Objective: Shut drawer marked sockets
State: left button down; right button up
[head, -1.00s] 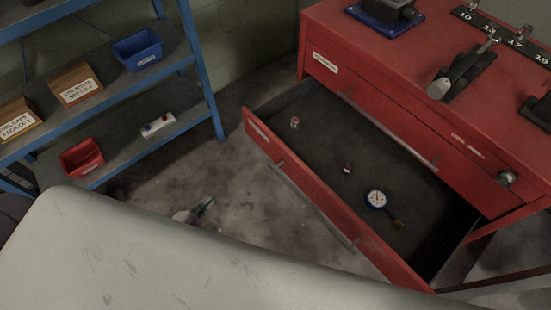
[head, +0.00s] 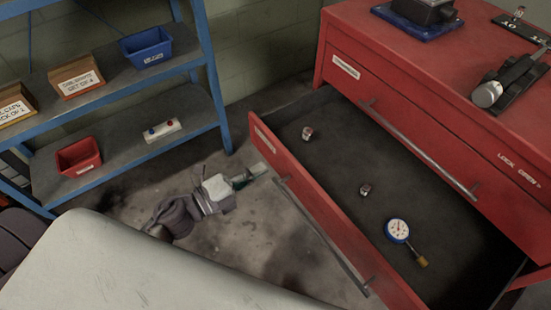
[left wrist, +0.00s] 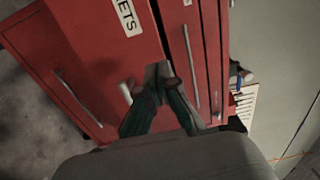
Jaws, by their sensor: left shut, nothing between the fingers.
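The red drawer (head: 330,228) stands pulled out from the red cabinet in the head view. The small white label (head: 265,139) on its front is too small to read there. In the left wrist view a red drawer front (left wrist: 105,55) bears a white label (left wrist: 127,17) whose visible end reads "ETS". My left gripper (head: 258,172) is shut and empty, just outside the open drawer's front near its left end. Its fingertips (left wrist: 160,72) lie before the red fronts in the left wrist view; I cannot tell whether they touch. My right gripper is not in view.
The drawer holds two small metal pieces (head: 307,133) (head: 365,189) and a dial gauge (head: 398,230). A blue shelf rack (head: 212,80) with bins stands at the left. A pale surface (head: 110,265) fills the near left.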

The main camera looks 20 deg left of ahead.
aim_at(284, 156)
pick_arm(q)
jog(key=shift+x, duration=2.65)
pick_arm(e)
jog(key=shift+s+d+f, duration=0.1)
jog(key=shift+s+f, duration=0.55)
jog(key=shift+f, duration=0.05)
